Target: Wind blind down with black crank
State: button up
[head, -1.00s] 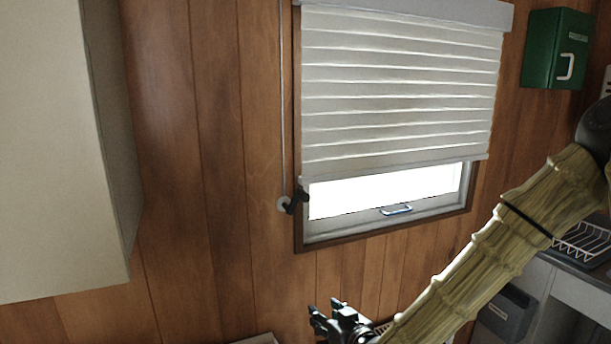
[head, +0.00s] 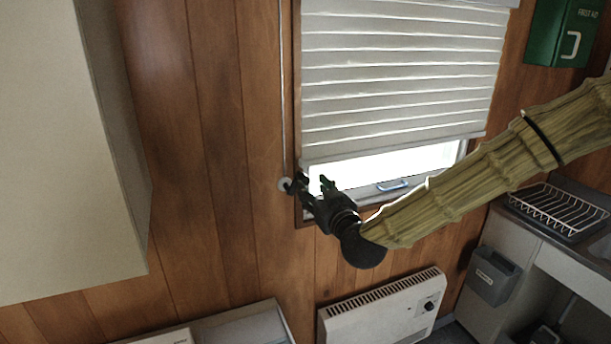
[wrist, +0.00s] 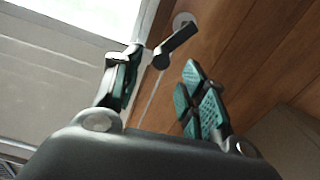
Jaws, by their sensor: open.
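The white slatted blind (head: 395,85) covers most of the window, and its bottom rail hangs above a bright strip of bare glass (head: 375,166). The black crank (head: 290,187) sits on a pale round wall mount at the window's lower left, below a thin vertical rod. In the wrist view the crank (wrist: 178,42) points down and left from its mount, with its knob end at the gap between my fingertips. My gripper (head: 315,183) is open, right beside the crank and partly hiding it. In the wrist view my gripper (wrist: 162,62) shows no clear contact with the knob.
A blue window handle (head: 392,185) is on the lower sash, close to my arm. A pale cabinet (head: 60,140) stands at the left. A white heater (head: 385,308) is below the window. A dish rack (head: 558,212) and a green first-aid box (head: 562,30) are at the right.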

aim_at(308, 183)
jog(key=shift+p+x, duration=1.05)
jog(key=shift+x, duration=2.1)
grip_shut()
